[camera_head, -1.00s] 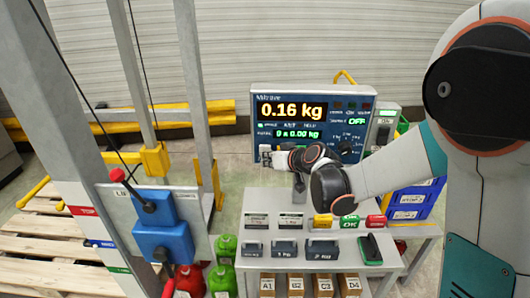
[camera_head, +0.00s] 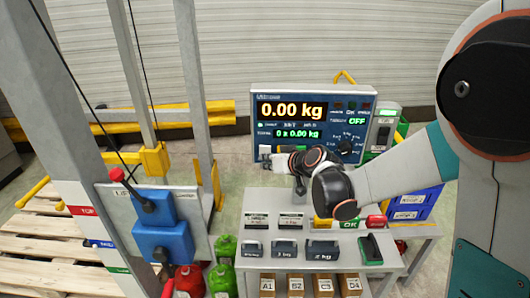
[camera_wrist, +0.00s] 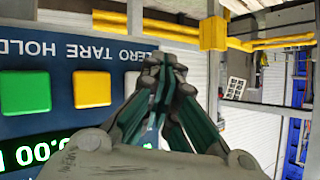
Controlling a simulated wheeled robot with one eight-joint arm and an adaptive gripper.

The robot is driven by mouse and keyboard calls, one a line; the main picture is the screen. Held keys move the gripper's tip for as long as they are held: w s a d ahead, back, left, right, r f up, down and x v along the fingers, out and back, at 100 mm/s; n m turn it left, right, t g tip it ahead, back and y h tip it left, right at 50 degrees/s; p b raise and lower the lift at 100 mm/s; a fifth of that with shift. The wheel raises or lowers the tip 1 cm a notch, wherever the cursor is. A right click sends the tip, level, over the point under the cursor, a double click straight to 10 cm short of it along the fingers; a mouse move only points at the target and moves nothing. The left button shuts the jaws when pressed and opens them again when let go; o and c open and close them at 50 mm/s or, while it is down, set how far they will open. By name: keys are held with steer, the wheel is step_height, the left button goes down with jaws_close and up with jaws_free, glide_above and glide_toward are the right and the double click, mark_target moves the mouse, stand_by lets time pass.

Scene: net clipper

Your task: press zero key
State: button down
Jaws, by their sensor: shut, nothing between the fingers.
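In the wrist view the panel is upside down, with the labels ZERO, TARE and HOLD (camera_wrist: 80,50). The pale zero key (camera_wrist: 132,84) is partly hidden behind my gripper (camera_wrist: 165,62), whose fingers are shut and empty. The yellow key (camera_wrist: 92,89) and green key (camera_wrist: 25,92) are fully visible. Contact with the zero key cannot be told.
A grey stand (camera_head: 229,268) below holds several weights and colored blocks. A blue lever box (camera_head: 160,225) stands at the left. Blue crates (camera_head: 415,203) are at the right. Yellow rails (camera_head: 105,115) run along the back wall.

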steer(key=s, duration=0.5)
steer(key=shift+a, duration=0.1)
stand_by(0.5)
stand_by(0.4)
steer(key=s+d+f+m+g+h+b, duration=0.1)
steer(key=s+d+f+h+b, duration=0.1)
steer(key=s+d, duration=0.4)
steer(key=s+d+f+m+g+h+b, duration=0.1)
steer(key=s+d+b, duration=0.4)
steer(key=s, duration=0.8)
steer(key=s+d+f+m+g+h+b, duration=0.1)
steer(key=s+d+f+m+h+b, duration=0.1)
steer(key=s+d, duration=0.5)
steer(key=s+f+h+b, duration=0.1)
steer(key=s+h+b, duration=0.1)
steer(key=shift+s+d, duration=0.4)
